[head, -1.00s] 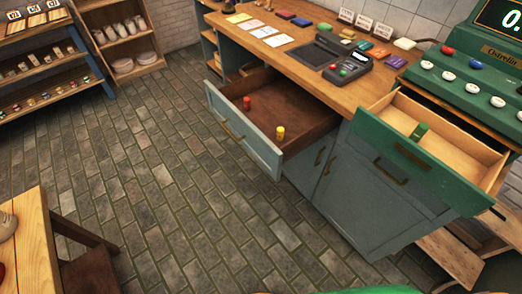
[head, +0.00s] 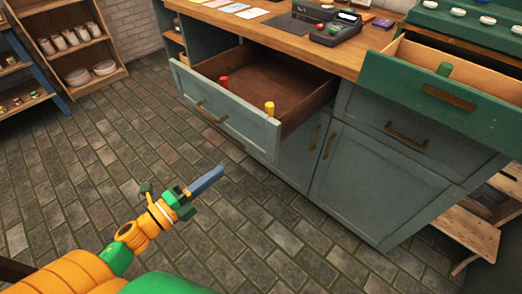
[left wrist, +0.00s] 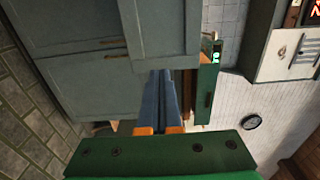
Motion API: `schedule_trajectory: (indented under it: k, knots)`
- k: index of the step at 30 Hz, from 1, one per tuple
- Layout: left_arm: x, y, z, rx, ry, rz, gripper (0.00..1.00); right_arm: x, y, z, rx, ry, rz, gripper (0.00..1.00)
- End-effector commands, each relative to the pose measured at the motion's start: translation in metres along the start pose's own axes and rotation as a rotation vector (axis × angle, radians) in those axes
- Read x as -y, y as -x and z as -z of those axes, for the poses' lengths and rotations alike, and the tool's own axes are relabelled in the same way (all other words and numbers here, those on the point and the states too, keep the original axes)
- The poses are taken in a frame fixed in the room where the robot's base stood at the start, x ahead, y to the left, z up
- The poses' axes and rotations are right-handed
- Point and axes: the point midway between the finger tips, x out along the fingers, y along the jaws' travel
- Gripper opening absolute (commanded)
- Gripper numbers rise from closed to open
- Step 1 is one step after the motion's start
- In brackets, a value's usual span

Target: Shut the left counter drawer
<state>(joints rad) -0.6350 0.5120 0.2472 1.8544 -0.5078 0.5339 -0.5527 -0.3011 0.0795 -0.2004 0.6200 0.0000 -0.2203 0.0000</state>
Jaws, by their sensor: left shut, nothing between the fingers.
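The left counter drawer (head: 225,108) is pulled out of the grey-blue counter. Its front has a brass handle (head: 212,112). A red cylinder (head: 223,82) and a yellow cylinder (head: 269,108) stand in it near the front. My left gripper (head: 220,170) is shut and empty, in front of and below the drawer, apart from it in the head view. In the left wrist view, the shut blue-grey fingers (left wrist: 160,95) point at the counter, with a grey-blue panel (left wrist: 165,25) beyond them. My right gripper is in neither view.
A green drawer (head: 440,90) at the right also stands open, with a green cylinder (head: 444,69) in it. Grey-blue cupboard doors (head: 370,185) are below the counter top (head: 290,42). The brick floor (head: 80,190) in front is clear. Shelves (head: 75,55) stand at the back left.

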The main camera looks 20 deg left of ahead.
Motion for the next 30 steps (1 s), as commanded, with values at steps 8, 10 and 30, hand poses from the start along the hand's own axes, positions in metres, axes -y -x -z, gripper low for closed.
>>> schedule_trajectory:
  k: [8,10,30]
  knots:
    - [0.003,-0.061,-0.001,0.002,0.000,0.003,0.00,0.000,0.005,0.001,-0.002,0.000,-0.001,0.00]
    - [0.003,-0.076,-0.001,0.003,0.002,0.003,0.00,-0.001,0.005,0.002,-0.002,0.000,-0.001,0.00]
    - [0.000,-0.126,-0.001,0.004,0.005,-0.002,0.00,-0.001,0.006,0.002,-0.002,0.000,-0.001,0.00]
